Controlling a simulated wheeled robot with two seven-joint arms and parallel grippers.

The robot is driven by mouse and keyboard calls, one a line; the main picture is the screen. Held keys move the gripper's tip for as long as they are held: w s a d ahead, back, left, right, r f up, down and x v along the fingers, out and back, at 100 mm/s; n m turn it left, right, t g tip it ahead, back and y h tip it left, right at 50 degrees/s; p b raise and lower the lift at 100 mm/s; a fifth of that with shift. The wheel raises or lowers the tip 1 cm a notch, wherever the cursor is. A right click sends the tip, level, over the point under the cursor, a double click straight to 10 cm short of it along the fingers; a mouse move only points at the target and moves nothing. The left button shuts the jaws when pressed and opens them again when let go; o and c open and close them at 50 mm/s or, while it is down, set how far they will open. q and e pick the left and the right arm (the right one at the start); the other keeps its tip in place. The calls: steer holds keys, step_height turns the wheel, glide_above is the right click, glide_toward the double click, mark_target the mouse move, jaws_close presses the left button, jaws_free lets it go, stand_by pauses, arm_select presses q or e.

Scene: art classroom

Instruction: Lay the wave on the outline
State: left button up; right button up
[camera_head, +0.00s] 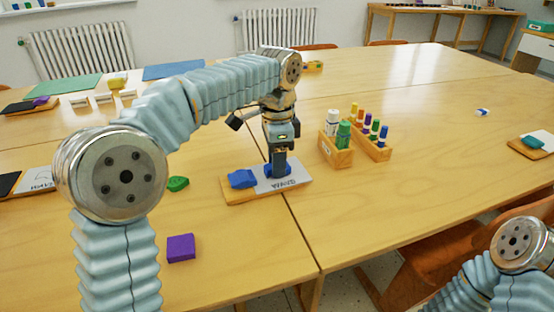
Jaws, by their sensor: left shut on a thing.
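A wooden board (235,197) with a white lettered card (292,181) lies on the table near the middle of the head view. My left gripper (278,172) points down over the card and is shut on a blue piece, apparently the wave (269,170), low at the card's surface. The fingers hide much of it, and I cannot tell whether it touches the card. The outline under it is hidden. Another blue piece (242,179) rests on the board's left part. My right arm shows at the lower right, its gripper out of view.
A green piece (178,184) and a purple block (181,248) lie left of the board. Wooden holders (340,158) with coloured bottles stand to its right. A seam between tables runs beneath the board. The right tabletop is mostly clear.

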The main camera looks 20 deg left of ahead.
stand_by(0.4)
stand_by(0.3)
arm_select(q)
steer(key=o, duration=1.1)
steer(key=shift+o, duration=1.1)
steer(key=shift+p, duration=0.35)
steer(key=shift+r+p, duration=0.85)
steer(key=shift+r, duration=2.1)
